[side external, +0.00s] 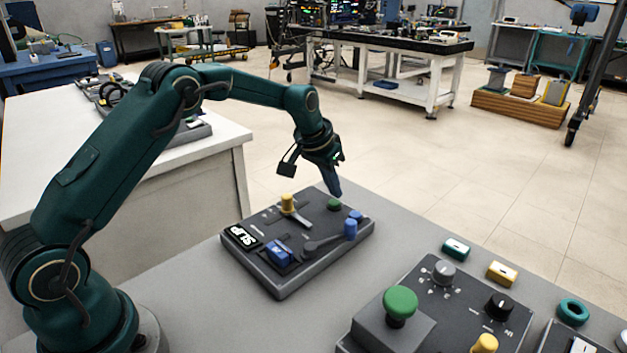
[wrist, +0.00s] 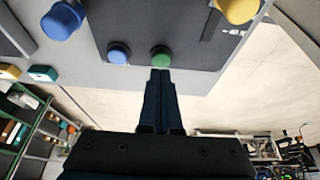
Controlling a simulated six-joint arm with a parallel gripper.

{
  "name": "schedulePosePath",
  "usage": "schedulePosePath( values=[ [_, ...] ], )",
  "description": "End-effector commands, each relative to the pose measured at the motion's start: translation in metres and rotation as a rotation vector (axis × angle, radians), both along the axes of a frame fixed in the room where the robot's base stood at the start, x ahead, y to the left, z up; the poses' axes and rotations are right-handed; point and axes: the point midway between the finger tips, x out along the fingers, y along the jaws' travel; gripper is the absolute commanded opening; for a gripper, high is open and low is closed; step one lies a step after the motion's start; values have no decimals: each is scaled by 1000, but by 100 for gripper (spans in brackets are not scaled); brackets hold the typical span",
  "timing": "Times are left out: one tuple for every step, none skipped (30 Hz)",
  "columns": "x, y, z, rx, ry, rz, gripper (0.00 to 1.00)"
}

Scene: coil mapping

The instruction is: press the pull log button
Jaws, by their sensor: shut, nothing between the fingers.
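A dark control panel (side external: 272,286) lies on the grey table. Near its far edge are a low green button (side external: 334,204) and a low blue button (side external: 355,215); no label that I can read says which is pull log. My gripper (side external: 337,194) is shut and empty, pointing down just above the green button. In the wrist view, the fingertips (wrist: 160,73) are side by side just below the green button (wrist: 160,55), overlapping its lower edge. The blue button (wrist: 118,53) is to its left. I cannot tell whether the fingertips touch the green button.
The panel also has a yellow knob (side external: 288,202), a tall blue knob (side external: 350,229), a blue lever block (side external: 279,252) and a "SLIP" display (side external: 242,238). A second panel with a large green button (side external: 400,302) stands at front right. The space beyond the panel's far edge is clear.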

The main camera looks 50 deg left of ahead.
Motion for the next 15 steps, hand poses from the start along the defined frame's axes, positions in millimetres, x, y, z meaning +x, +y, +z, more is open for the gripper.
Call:
schedulePosePath(
  values=[
    [0,0,-2,0,1,0,0],
    [0,0,-3,0,1,0,0],
    [0,0,-4,-1,1,0,0],
    [0,0,-5,-1,2,0,0],
    [0,0,-6,-1,2,0,0],
    [0,0,-7,-1,2,0,0],
    [0,0,-8,-1,2,0,0],
    [0,0,-9,-1,2,0,0],
    [0,0,-10,-1,1,0,0],
    [0,0,-11,0,1,0,0],
    [0,0,-11,0,1,0,0],
    [0,0,-13,-1,1,0,0],
    [0,0,-14,-1,2,0,0],
    [0,0,-14,-1,2,0,0],
    [0,0,-14,-1,1,0,0]
  ],
)
